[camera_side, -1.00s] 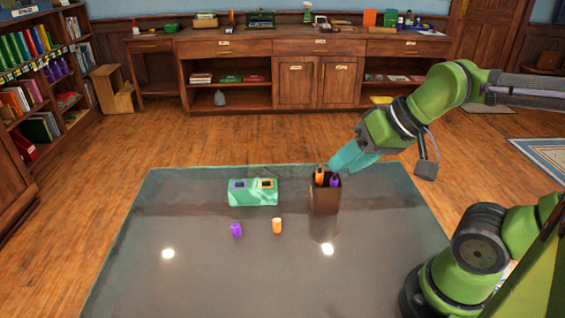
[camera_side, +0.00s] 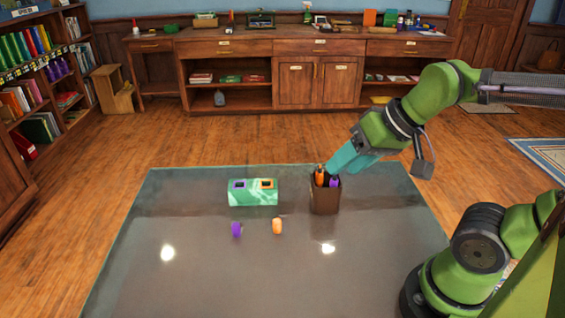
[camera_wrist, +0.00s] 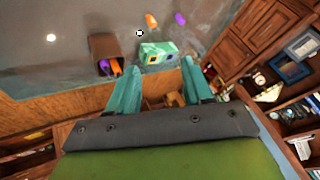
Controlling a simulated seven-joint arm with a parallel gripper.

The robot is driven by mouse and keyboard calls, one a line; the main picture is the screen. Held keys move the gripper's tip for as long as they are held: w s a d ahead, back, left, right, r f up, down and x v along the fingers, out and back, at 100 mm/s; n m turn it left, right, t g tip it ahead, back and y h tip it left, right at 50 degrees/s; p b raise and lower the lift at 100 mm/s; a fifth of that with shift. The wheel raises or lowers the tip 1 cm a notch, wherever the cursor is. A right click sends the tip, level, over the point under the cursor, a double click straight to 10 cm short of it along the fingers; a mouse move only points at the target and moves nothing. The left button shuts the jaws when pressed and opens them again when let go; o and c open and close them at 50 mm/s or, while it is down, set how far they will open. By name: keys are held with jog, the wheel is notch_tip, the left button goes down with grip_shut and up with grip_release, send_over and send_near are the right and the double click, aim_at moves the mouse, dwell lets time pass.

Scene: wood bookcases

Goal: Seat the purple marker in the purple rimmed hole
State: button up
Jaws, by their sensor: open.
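A brown cup (camera_side: 325,200) stands on the grey table and holds a purple marker (camera_side: 334,182) and an orange marker (camera_side: 319,177). A green and white block (camera_side: 253,198) lies left of the cup. Its left hole has a purple rim (camera_side: 239,185), its right hole an orange rim (camera_side: 266,184). My gripper (camera_side: 341,165) is open, its teal fingers tilted down just above and behind the cup's right side. In the wrist view its fingertips (camera_wrist: 157,65) are apart with nothing between them. The cup (camera_wrist: 101,48) is at their left there, and the block (camera_wrist: 157,56) is ahead.
A small purple cylinder (camera_side: 236,229) and a small orange cylinder (camera_side: 277,226) stand on the table (camera_side: 200,280) in front of the block. The front of the table is otherwise clear. Wooden cabinets (camera_side: 320,80) and a bookcase (camera_side: 40,80) stand well away.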

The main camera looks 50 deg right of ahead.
jog(key=w+d+m+g, duration=0.1)
jog(key=w+d+m, duration=0.1)
jog(key=w, duration=0.2)
notch_tip(320, 180, up, 2)
jog(key=m+g+h, duration=0.2)
jog(key=m+g, duration=0.4)
jog(key=m, duration=1.8)
send_over(333, 181)
notch_tip(333, 181, down, 11)
jog(key=shift+r, duration=0.2)
jog(key=shift+d+f, duration=0.25)
jog(key=shift+f, duration=1.1)
jog(key=shift+d+f, duration=0.2)
jog(key=shift+f, duration=1.15)
jog(key=shift+w, duration=0.1)
grip_shut()
